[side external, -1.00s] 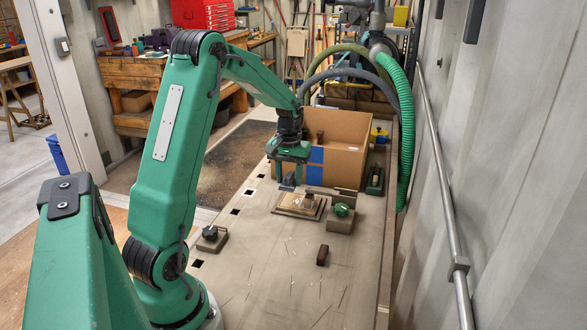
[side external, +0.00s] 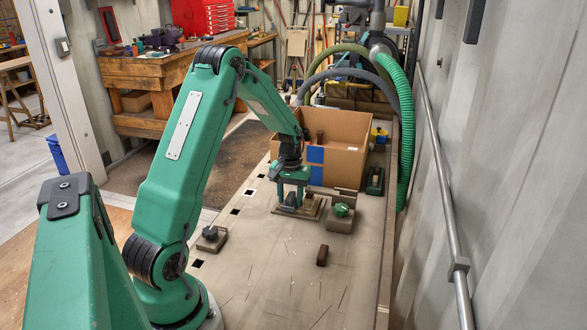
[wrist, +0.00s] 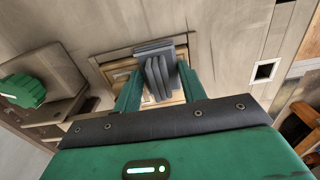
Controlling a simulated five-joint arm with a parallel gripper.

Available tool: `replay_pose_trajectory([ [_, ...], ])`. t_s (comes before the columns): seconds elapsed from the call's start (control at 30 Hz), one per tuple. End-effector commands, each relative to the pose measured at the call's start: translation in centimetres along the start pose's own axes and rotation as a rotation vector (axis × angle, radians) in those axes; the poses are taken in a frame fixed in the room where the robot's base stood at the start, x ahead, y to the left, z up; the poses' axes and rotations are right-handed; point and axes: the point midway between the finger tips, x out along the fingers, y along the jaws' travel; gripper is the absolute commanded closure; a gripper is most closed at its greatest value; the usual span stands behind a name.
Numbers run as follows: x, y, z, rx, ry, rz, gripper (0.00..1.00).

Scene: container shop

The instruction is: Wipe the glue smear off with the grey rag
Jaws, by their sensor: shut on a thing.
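My gripper (side external: 290,200) is over the pale wooden panel (side external: 313,213) on the bench, fingers pointing down. In the wrist view the gripper (wrist: 158,84) is shut on the folded grey rag (wrist: 154,50), with a green finger on either side. The rag hangs in several grey folds below the fingers, and the panel's wooden frame (wrist: 105,60) shows around it. The rag looks low at the panel; I cannot tell whether it touches the surface. The glue smear cannot be made out; the rag and gripper cover the middle of the panel.
A block with a green knob (side external: 341,210) stands close right of the panel. A cardboard box (side external: 345,140) with blue tape stands behind. A small dark brown block (side external: 322,255) and a clamp with a dark knob (side external: 210,234) lie nearer. The front bench is mostly clear.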

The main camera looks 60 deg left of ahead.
Motion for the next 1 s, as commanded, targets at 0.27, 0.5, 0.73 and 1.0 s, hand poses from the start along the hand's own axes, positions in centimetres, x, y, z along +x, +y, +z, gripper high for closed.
replay_pose_trajectory([
  [0.27,0.3,0.0,-2.6,0.0,-0.002,0.0,0.8],
  [0.5,0.3,-0.1,-4.5,0.0,-0.003,-0.001,0.8],
  [0.73,0.4,-0.1,-5.9,0.0,-0.003,-0.001,0.8],
  [1.0,0.3,0.0,-4.9,0.0,-0.004,-0.001,0.8],
])
